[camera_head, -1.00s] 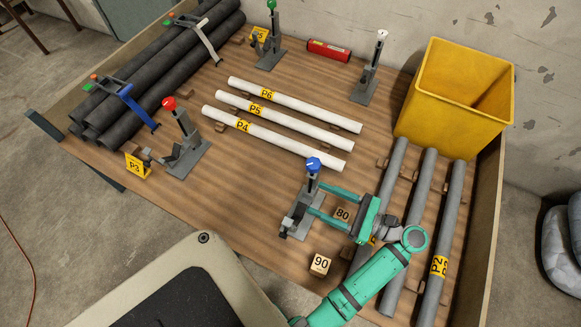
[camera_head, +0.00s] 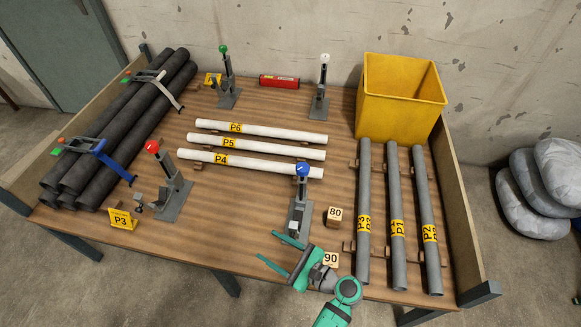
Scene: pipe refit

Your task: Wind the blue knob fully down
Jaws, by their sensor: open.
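The blue knob (camera_head: 302,169) tops the dark post of a grey clamp stand (camera_head: 299,215) near the front middle of the table. The knob is upright and clear of my gripper. My green gripper (camera_head: 267,245) is open and empty, in front of and to the left of the stand's base in the picture, with its fingers pointing left. The gap between the fingers holds nothing. Whether a finger touches the stand's foot cannot be told.
Wooden blocks marked 80 (camera_head: 334,216) and 90 (camera_head: 331,259) sit right of the stand. White pipes (camera_head: 270,154) lie behind it, grey pipes (camera_head: 396,220) to its right. A red-knobbed stand (camera_head: 172,190) is at left, a yellow bin (camera_head: 398,125) at back right.

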